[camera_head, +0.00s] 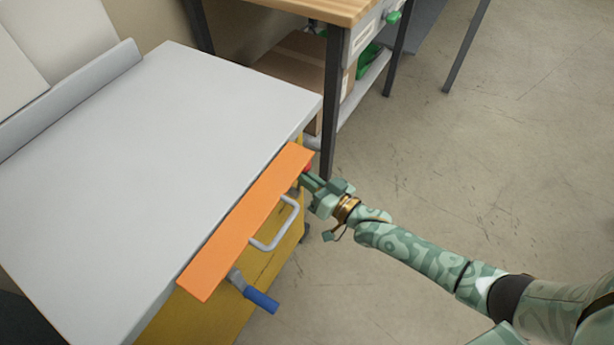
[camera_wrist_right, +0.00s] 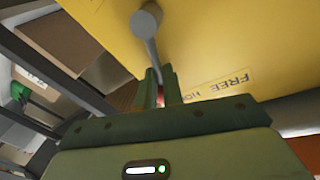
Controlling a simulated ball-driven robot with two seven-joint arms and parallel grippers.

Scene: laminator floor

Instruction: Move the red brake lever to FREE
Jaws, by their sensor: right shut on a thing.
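The red brake lever is on the yellow side of the cart, and its red end (camera_head: 306,168) shows just past the orange board's right end. In the right wrist view its grey arm (camera_wrist_right: 153,52) runs from a round pivot down between my fingers, with a bit of red (camera_wrist_right: 160,98) between them. My right gripper (camera_head: 308,178) is shut on the lever's red end, which is mostly hidden by the fingers. A FREE label (camera_wrist_right: 233,80) is on the yellow panel to the right of the lever, beside partly hidden letters. My left gripper is not in view.
The cart has a grey top (camera_head: 150,150), an orange board (camera_head: 245,225) along its edge, a grey handle (camera_head: 282,228) and a blue-gripped crank (camera_head: 260,298). A wooden-topped bench (camera_head: 310,8) with dark legs stands close behind. The floor at right is clear.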

